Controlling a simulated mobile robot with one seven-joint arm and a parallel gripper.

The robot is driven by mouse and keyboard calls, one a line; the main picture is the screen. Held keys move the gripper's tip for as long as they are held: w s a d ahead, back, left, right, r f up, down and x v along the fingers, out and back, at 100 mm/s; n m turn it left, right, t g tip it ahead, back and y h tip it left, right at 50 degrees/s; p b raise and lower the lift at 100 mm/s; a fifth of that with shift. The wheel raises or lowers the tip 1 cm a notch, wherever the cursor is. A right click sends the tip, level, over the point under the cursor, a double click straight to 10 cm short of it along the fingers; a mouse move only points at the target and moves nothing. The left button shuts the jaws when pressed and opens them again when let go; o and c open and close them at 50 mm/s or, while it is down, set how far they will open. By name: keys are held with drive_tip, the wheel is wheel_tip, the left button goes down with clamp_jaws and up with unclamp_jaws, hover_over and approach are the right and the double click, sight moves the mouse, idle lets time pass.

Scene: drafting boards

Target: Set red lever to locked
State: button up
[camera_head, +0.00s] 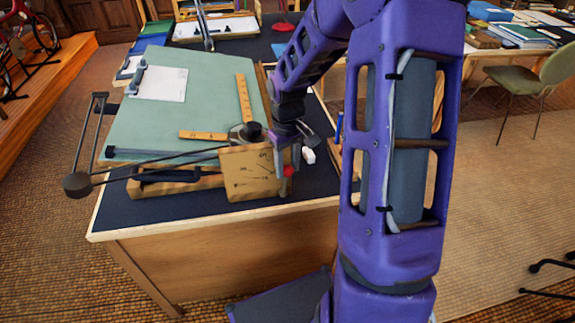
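The red lever's knob (288,171) shows at the right edge of a tan plate (255,182) with dark markings, at the front right of a green drafting board (205,95). Most of the lever is hidden behind or between my gripper's fingers. My gripper (285,165) points down at the knob, right beside it. Whether the fingers touch or hold the knob is too small to tell. The plate's markings are too small to read, so the lever's setting is unclear.
Dark rods with a round counterweight (77,185) reach out left of the board. A black knob (252,131) and a wooden L-shaped ruler (243,98) sit on the board.

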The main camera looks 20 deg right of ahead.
clamp_jaws()
drive_tip(key=shift+a, duration=0.25)
idle(0.8)
